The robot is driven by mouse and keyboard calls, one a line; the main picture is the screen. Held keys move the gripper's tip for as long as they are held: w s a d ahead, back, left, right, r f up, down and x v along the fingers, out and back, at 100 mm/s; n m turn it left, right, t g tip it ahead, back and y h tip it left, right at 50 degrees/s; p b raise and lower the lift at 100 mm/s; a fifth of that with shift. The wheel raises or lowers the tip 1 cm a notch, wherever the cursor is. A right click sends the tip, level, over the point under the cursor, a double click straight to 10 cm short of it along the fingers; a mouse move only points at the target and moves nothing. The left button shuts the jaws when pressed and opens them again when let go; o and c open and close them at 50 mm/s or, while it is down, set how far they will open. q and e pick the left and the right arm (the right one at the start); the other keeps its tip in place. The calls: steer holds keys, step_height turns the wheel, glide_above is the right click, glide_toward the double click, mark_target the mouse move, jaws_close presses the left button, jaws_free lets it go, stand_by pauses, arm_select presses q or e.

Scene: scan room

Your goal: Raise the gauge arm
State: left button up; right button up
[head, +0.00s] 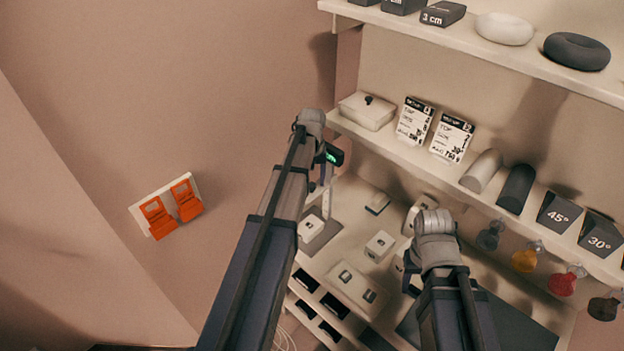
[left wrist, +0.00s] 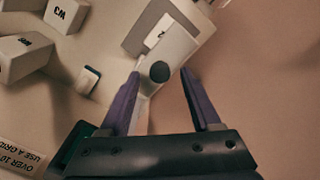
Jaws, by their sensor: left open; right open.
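In the left wrist view, a pale gauge arm with a round dark knob (left wrist: 158,72) extends from a white block (left wrist: 168,38) on a grey plate (left wrist: 140,32). My left gripper (left wrist: 160,76) is open, its two purple fingers on either side of the arm near the knob. I cannot tell whether they touch it. In the head view, my left arm hides most of the gauge, and the left fingers are hard to make out. My right gripper (head: 410,273) is open, mostly hidden behind its wrist above the counter.
White blocks stand on the counter around the gauge, including a block (head: 380,245) and a twin-slotted box (head: 357,288). A shelf above holds a lidded white box (head: 367,110), printed cards (head: 415,121) and wedges (head: 558,212). Orange clips (head: 172,207) hang on the left wall.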

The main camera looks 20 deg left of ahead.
mark_target(313, 185)
arm_select(q)
step_height(313, 185, up, 7)
steer(key=p, duration=0.6)
steer(key=shift+r+p, duration=0.15)
steer(key=shift+p, duration=0.25)
steer(key=shift+d+f, duration=0.15)
steer(key=shift+f, duration=0.05)
steer(key=s+d+f+m+b, duration=0.4)
steer(key=s+d+f+b, duration=0.2)
steer(key=s+d, duration=0.5)
steer(key=s+d+f+m+y+b, duration=0.1)
steer(key=s+d+f+m+b, duration=0.4)
steer(key=s+d, duration=0.6)
steer(key=d+f+b, duration=0.1)
steer(key=d+b, duration=0.1)
steer(key=d, duration=0.1)
steer(key=shift+s+f, duration=0.2)
steer(key=shift+f, duration=0.2)
